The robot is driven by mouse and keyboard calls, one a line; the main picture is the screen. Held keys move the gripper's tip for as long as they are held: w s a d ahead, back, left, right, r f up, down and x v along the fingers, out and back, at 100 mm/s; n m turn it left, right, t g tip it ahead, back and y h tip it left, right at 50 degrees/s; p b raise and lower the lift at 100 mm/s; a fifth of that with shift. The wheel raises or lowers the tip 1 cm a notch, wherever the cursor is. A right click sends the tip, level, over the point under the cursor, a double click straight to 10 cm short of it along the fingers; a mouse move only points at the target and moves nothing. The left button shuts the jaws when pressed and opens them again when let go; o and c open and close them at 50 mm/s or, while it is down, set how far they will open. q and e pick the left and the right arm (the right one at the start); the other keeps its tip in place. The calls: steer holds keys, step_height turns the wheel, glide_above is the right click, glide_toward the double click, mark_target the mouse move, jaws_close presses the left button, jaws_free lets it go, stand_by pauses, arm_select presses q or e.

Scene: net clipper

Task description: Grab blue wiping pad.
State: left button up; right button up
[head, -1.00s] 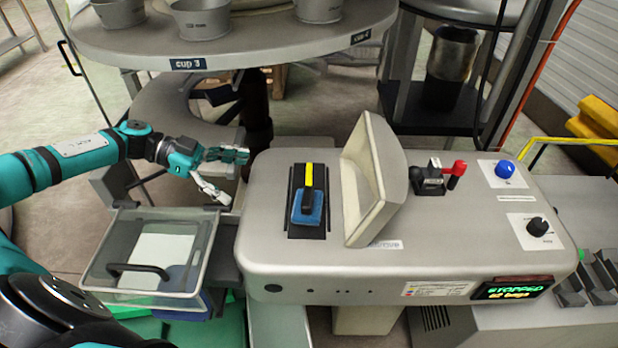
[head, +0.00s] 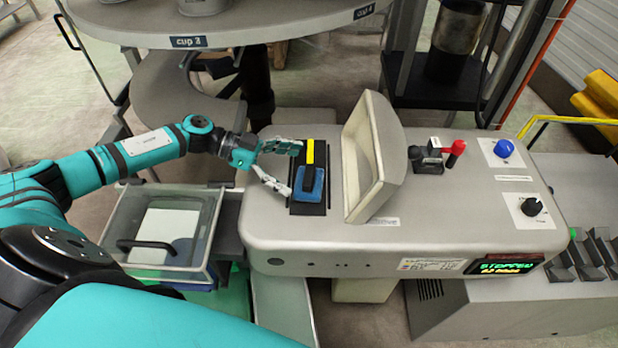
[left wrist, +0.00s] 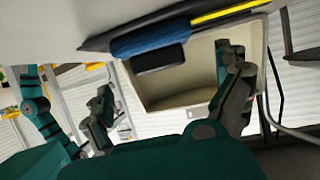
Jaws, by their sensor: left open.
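The blue wiping pad (head: 309,186) with its black handle lies on a dark plate (head: 308,209) on top of the grey machine, beside a yellow strip. My left gripper (head: 294,169) is open at the plate's left edge, one finger toward the yellow strip and the other near the pad's left side. In the left wrist view the pad (left wrist: 150,40) shows at the top, beyond the open fingers, and appears apart from them. My right gripper is not in view.
A beige upright guard (head: 362,165) stands just right of the pad. A lever with a red knob (head: 454,149) and a blue button (head: 504,148) are farther right. A clear lidded bin (head: 170,235) is at the left. A round table (head: 230,30) stands behind.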

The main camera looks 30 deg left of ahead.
mark_target(309, 174)
arm_select(q)
steer(key=p+x, duration=0.2)
steer(key=x, duration=0.2)
steer(key=shift+d+r, duration=0.1)
steer(key=shift+d, duration=0.25)
steer(key=shift+w+d+f, duration=0.1)
steer(key=shift+d+f, duration=0.1)
steer(key=c, duration=1.1)
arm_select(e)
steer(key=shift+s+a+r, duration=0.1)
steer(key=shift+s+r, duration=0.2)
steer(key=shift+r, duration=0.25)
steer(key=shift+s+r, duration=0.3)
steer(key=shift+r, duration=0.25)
